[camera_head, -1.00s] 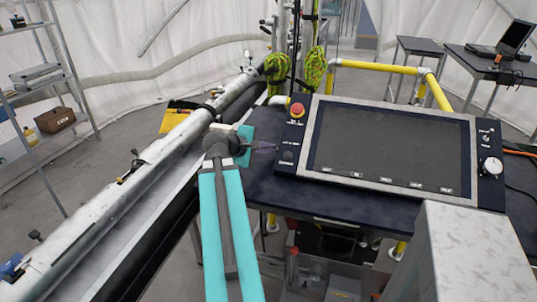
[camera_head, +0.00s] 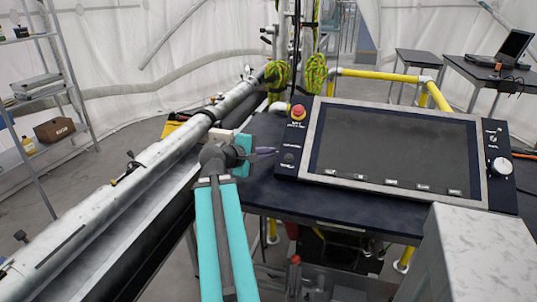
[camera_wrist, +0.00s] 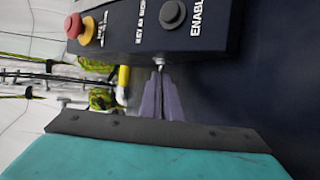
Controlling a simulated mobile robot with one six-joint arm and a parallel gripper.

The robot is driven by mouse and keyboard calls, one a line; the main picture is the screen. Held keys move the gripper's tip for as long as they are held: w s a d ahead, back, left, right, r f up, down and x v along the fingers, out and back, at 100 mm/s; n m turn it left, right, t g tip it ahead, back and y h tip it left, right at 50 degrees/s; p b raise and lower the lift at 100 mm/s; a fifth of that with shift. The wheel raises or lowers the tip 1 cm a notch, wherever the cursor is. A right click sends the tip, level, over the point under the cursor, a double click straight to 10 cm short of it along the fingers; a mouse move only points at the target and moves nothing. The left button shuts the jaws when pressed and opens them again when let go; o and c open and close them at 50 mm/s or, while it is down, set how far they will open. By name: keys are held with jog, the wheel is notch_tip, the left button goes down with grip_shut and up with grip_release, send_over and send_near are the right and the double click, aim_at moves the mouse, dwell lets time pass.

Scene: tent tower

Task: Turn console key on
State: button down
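The console (camera_head: 390,148) is a dark panel with a large screen, standing on a dark table. Its left strip carries a red emergency-stop button (camera_head: 298,112); the button also shows in the wrist view (camera_wrist: 88,30), near a round dark knob (camera_wrist: 173,13) and printed labels. A small silver piece (camera_wrist: 159,65), possibly the key, sticks out from the panel's edge in the wrist view. My gripper (camera_head: 274,151) is at the console's left side. In the wrist view its purple fingertips (camera_wrist: 160,76) are close together at the silver piece. Whether they grip it is unclear.
A long metal tube (camera_head: 105,200) runs along the left of my arm. A pale block (camera_head: 465,255) stands at front right. Yellow rails (camera_head: 380,73) and a laptop table (camera_head: 490,70) are behind the console. The dark table (camera_head: 330,208) has bare room before the screen.

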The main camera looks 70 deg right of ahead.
jog(key=c, duration=2)
grip_release()
jog(key=shift+w+a+b, duration=0.15)
jog(key=shift+a+b, duration=0.1)
jog(key=shift+b, duration=0.55)
jog(key=b+v, duration=0.2)
jog(key=b, duration=0.2)
jog(key=b+v, duration=0.4)
jog(key=v, duration=0.1)
jog(key=shift+a, duration=0.1)
jog(key=shift+b+v, duration=1.2)
jog(key=shift+v, duration=1.85)
jog(key=shift+r, duration=0.1)
